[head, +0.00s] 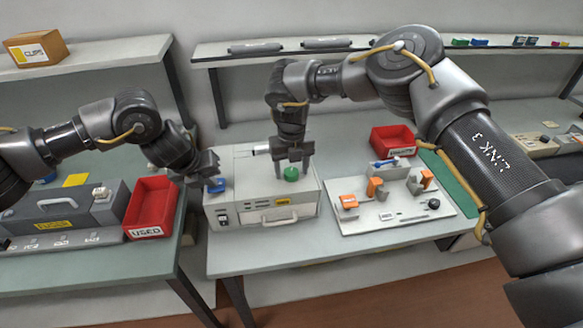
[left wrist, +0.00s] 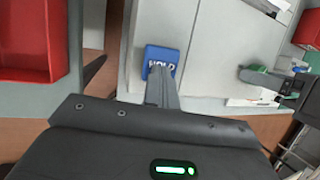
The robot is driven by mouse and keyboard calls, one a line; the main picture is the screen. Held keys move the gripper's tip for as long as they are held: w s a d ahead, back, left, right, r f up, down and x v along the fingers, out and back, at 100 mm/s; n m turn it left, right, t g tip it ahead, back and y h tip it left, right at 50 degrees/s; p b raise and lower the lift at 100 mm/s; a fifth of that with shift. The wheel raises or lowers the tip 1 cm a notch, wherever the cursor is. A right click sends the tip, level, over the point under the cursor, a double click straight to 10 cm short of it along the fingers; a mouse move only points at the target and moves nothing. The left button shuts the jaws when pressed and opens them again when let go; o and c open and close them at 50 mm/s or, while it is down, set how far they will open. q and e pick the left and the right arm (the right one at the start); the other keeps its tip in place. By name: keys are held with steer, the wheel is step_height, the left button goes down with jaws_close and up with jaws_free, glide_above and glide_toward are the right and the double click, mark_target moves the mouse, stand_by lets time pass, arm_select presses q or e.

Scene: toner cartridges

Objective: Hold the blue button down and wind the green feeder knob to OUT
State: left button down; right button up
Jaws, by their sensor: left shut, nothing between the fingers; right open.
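The blue button (head: 215,186) sits at the left end of the pale grey machine's top (head: 245,170); in the left wrist view it is a blue square (left wrist: 163,54) lettered HOLD. My left gripper (head: 208,178) is shut and empty, its tips at the button's near edge (left wrist: 160,72). I cannot tell whether they touch or press it. The green feeder knob (head: 291,174) stands on the machine's top right of the button. My right gripper (head: 293,163) is open above it, with a finger on either side. The knob's markings are not readable.
A red USED bin (head: 150,205) and a dark grey case (head: 60,215) stand on the left table. A white panel with orange parts (head: 390,205) lies right of the machine, with a red bin (head: 392,140) behind it. A gap separates the tables.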

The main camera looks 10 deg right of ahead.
arm_select(q)
steer(key=shift+f, duration=0.1)
arm_select(e)
steer(key=c, duration=1)
steer(key=m, duration=0.5)
steer(key=shift+m, duration=0.3)
arm_select(q)
steer(key=shift+a, duration=0.1)
arm_select(e)
steer(key=m, duration=0.4)
steer(key=shift+m, duration=0.7)
steer(key=o, duration=1)
